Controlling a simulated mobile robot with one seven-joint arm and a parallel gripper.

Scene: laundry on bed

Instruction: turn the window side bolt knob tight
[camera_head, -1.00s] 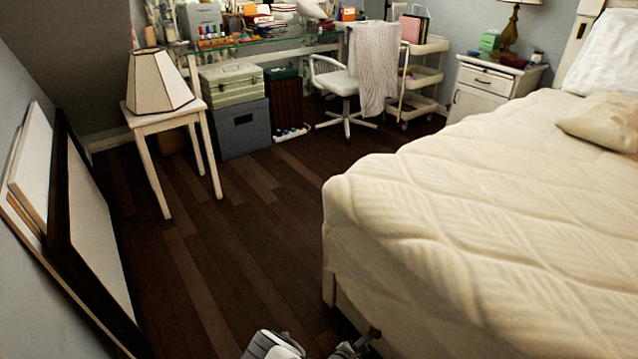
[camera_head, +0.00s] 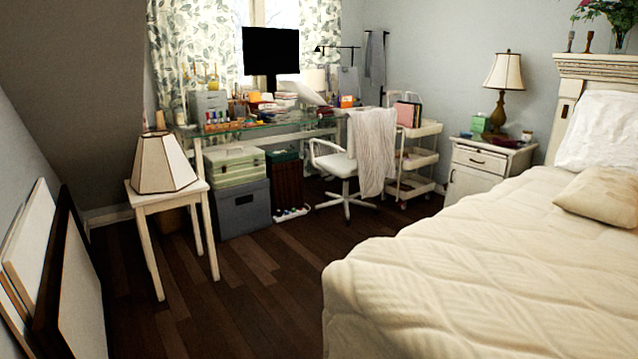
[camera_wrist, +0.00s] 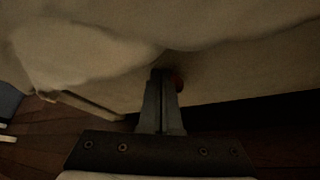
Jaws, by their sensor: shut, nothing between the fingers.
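My gripper (camera_wrist: 163,78) shows in the wrist view with its two fingers together, shut and empty. Its tips are close to the side of the bed, below the hanging cream cover (camera_wrist: 85,50). A small dark reddish round thing (camera_wrist: 179,84) shows just right of the fingertips, partly hidden behind them. It may be the bolt knob, but the picture is too dark to be sure. I cannot tell whether the fingers touch it. In the head view the bed (camera_head: 480,285) fills the right side, and neither knob nor gripper shows there.
The window (camera_head: 268,14) is at the back behind a desk with a monitor (camera_head: 271,51). A small table with a lampshade (camera_head: 163,165) and leaning frames (camera_head: 75,275) stand left. A chair (camera_head: 335,163) is by the desk. Dark floor (camera_head: 255,290) lies clear beside the bed.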

